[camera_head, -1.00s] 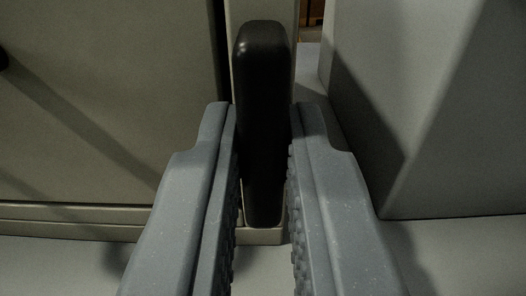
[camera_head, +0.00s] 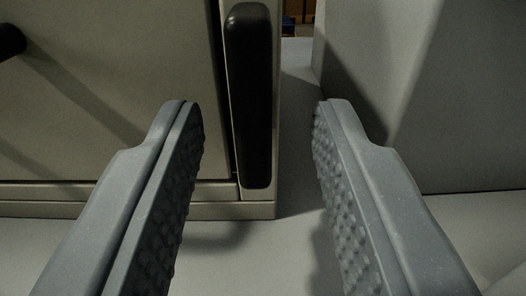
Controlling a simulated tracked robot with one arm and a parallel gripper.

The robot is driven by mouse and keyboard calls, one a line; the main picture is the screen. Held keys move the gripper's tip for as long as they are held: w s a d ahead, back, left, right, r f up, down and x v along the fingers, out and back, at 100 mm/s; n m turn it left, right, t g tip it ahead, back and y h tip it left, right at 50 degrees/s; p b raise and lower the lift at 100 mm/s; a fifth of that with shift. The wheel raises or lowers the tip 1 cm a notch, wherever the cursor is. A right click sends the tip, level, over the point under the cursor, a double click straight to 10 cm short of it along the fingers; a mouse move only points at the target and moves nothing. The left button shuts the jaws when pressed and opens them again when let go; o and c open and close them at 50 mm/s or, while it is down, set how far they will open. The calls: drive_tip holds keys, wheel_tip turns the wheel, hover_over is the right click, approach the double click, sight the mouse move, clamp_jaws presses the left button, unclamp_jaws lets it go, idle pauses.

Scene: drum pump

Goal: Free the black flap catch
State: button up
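The black flap catch (camera_head: 251,97) is a tall, upright, rounded bar on the narrow right-hand frame of a beige cabinet front. My gripper (camera_head: 258,108) is open, with its two grey ribbed fingers spread wide. The catch shows in the gap between the fingers, nearer the left one, and neither finger touches it. The fingertips are level with the catch's middle in the picture. The beige flap (camera_head: 110,90) fills the left side behind the left finger and looks closed, with a dark gap line beside the catch.
A dark round knob or handle (camera_head: 10,40) sticks out of the flap at the left edge and casts a long shadow. A large grey block (camera_head: 430,80) stands on the right. A pale surface (camera_head: 235,260) lies below, clear between the fingers.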

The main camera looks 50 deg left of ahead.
drive_tip(key=v, duration=1.2)
drive_tip(key=shift+d+b, duration=0.15)
drive_tip(key=shift+b, duration=0.3)
